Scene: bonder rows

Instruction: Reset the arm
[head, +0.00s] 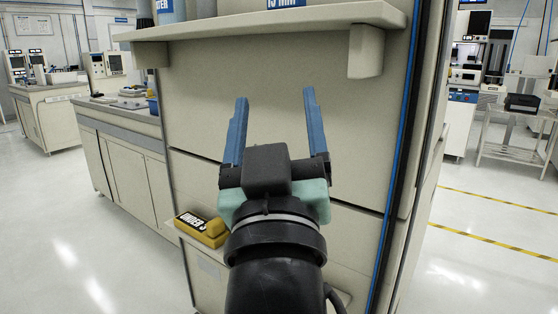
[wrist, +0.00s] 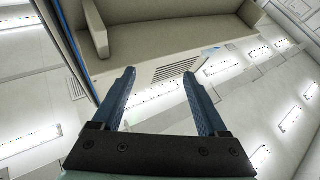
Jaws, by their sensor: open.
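My gripper (head: 273,130) is in the middle of the head view, raised, with its two blue fingers pointing up and spread apart. It is open, and nothing shows between the fingers. It stands in front of the beige cabinet panel (head: 290,75), below a beige shelf (head: 250,27). In the wrist view, my gripper (wrist: 160,95) also shows open and empty, with the cabinet and a vent grille (wrist: 178,68) beyond the fingers. I cannot tell how far the fingers are from the panel.
A light-blue container (head: 171,10) stands on the shelf. Benches with instruments (head: 107,66) are at left. A cart (head: 513,130) stands at right. Floor on both sides looks clear.

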